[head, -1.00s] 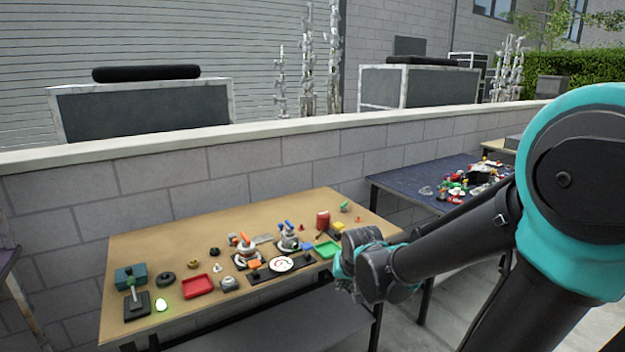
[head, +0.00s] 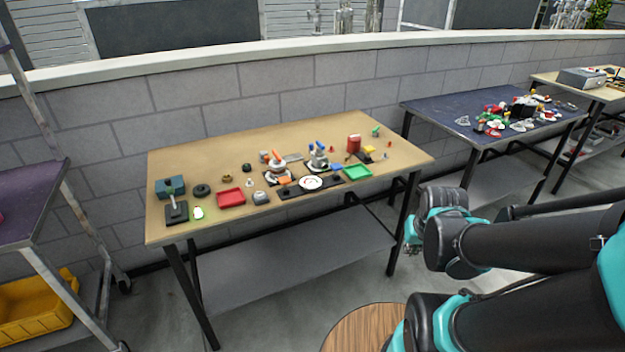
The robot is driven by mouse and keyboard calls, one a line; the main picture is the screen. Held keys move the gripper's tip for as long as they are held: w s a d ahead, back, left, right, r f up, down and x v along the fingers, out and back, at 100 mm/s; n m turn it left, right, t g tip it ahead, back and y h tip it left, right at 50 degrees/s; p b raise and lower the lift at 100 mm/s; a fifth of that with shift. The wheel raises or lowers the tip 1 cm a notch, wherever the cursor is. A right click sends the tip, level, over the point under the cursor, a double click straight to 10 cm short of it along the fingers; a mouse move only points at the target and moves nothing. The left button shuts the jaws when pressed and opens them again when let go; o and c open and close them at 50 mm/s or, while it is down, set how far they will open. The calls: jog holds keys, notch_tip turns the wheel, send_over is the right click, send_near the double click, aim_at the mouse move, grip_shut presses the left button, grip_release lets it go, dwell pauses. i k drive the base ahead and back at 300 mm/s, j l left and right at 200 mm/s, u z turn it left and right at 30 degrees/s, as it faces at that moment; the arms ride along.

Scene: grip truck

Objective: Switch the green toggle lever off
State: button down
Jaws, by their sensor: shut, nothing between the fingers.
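A toggle lever on a dark square base (head: 176,213) stands at the left front of the tan workbench in the head view. Its lever rises from the base, in front of a teal box (head: 170,187); its exact tilt is too small to tell. A small lamp (head: 198,213) just right of the base glows pale green. My folded arm fills the right side, right of the bench and well away from the lever. My gripper's fingers cannot be made out there.
The tan workbench (head: 220,148) also holds a red tray (head: 231,198), a green tray (head: 357,172), a red can (head: 353,143) and several small parts. A dark blue table (head: 440,105) stands right, a purple-topped cart (head: 30,200) left. A round wooden top (head: 362,328) is in front.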

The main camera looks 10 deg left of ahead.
aim_at(171, 190)
jog(key=u, duration=1.6)
